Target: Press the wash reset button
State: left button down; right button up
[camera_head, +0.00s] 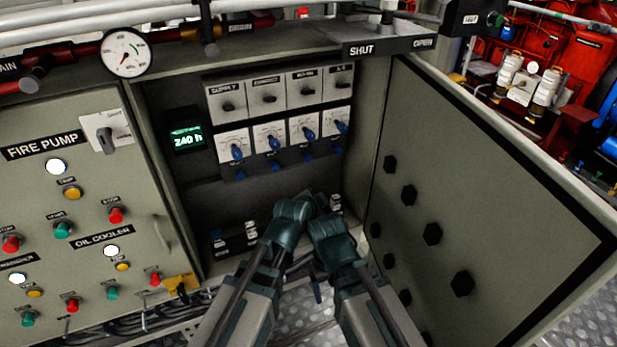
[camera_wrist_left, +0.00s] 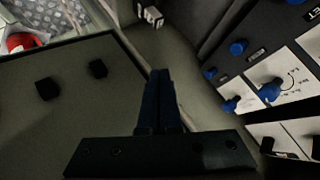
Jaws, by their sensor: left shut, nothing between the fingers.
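In the head view, a row of small blue buttons (camera_head: 280,167) sits below the blue rotary knobs (camera_head: 273,143) inside the open cabinet. Their labels are too small to read, so I cannot tell which one is wash reset. In the left wrist view, blue buttons (camera_wrist_left: 238,47) show at the right beside a blue knob (camera_wrist_left: 270,91); one cut-off label ends in "ET". My left gripper (camera_head: 308,200) is inside the cabinet opening, below the buttons; its fingers (camera_wrist_left: 159,82) are shut and empty, apart from the panel. My right gripper (camera_head: 330,236) is close beside it, fingertips hidden.
The open cabinet door (camera_head: 470,200), with several black knobs, stands close on the right. A lit display (camera_head: 187,138) reads 240 h. The fire pump panel (camera_head: 70,210) is at the left. Small switches (camera_head: 235,240) sit low in the cabinet.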

aim_at(307, 157)
pick_arm(q)
jog(key=w+m+t+b, duration=0.1)
jog(key=w+r+t+b, duration=0.1)
jog(key=w+b, duration=0.1)
jog(key=w+m+t+h+b, duration=0.1)
jog(key=w+t, duration=0.1)
jog(key=shift+w+d+r+m, duration=0.1)
jog(key=shift+d+r+m, duration=0.1)
jog(key=shift+r+m, duration=0.15)
pick_arm(e)
notch_tip(307, 157, down, 6)
pick_arm(q)
jog(key=w+a, duration=0.3)
jog(key=w, duration=0.5)
jog(key=shift+a, duration=0.3)
jog(key=shift+w, duration=0.1)
dwell(1.6)
jog(key=shift+w+a, duration=0.15)
jog(key=shift+w, duration=0.15)
